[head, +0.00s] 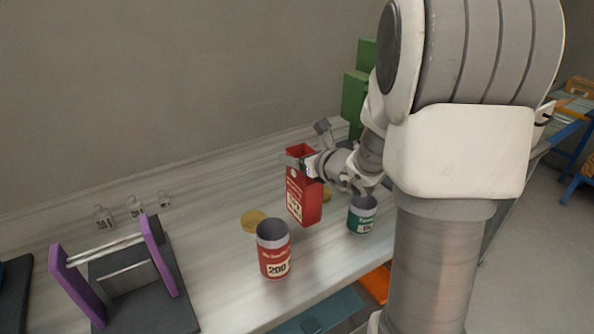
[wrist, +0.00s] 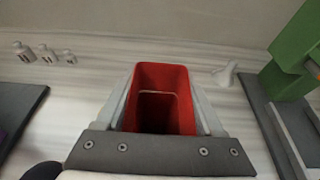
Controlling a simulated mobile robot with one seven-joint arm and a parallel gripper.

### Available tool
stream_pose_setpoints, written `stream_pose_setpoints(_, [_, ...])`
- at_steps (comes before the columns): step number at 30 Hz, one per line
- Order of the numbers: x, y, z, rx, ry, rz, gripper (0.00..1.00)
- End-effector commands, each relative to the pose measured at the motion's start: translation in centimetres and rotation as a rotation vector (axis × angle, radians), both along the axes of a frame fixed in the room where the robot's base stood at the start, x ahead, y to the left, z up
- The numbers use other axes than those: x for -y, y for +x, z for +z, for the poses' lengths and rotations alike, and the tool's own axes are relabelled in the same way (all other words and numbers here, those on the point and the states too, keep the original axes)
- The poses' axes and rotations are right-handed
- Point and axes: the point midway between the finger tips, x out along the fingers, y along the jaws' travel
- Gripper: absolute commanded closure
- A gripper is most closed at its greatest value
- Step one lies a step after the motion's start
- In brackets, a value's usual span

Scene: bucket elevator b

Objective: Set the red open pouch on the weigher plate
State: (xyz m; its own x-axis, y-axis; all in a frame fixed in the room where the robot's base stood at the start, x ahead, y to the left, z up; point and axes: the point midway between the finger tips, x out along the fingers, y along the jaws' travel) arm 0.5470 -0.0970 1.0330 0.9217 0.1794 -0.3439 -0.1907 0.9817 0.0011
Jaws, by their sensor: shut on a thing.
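The red open pouch (head: 303,200) is a tall box-like packet with a pale label, upright and open at the top. My gripper (head: 305,163) is shut on it near its top rim. In the wrist view the pouch (wrist: 163,76) sits between the two fingers, and I look down into its dark inside. I cannot tell whether its bottom touches the table. I cannot identify the weigher plate surely; a flat yellow disc (head: 254,221) lies on the table left of the pouch, and another yellow disc (head: 327,194) is partly hidden behind it.
A red can (head: 273,255) stands in front of the pouch, a green can (head: 361,218) to its right. A purple-sided frame (head: 155,252) on a dark base is at left, with small labelled weights (head: 135,207) behind. Green blocks (head: 354,95) rise at back right.

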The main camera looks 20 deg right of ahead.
Motion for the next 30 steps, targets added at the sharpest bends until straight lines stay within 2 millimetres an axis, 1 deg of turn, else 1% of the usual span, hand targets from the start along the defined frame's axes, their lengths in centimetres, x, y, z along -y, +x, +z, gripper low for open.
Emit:
stream_pose_setpoints(6, [0.0, 0.0, -3.1, -0.004, 0.001, 0.0, 0.62])
stream_pose_setpoints(8, [0.0, 0.0, -3.8, -0.004, 0.001, -0.001, 0.62])
stream_pose_setpoints(16, [0.0, 0.0, -3.9, 0.0, -0.001, 0.0, 0.62])
stream_pose_setpoints(21, [0.0, 0.0, -4.4, 0.0, -0.001, 0.0, 0.62])
stream_pose_setpoints(22, [0.0, 0.0, -4.2, 0.0, -0.001, 0.0, 0.25])
stream_pose_setpoints(26, [0.0, 0.0, -4.2, 0.0, 0.0, 0.0, 0.02])
stream_pose_setpoints(30, [0.0, 0.0, -4.2, 0.0, 0.0, 0.0, 0.0])
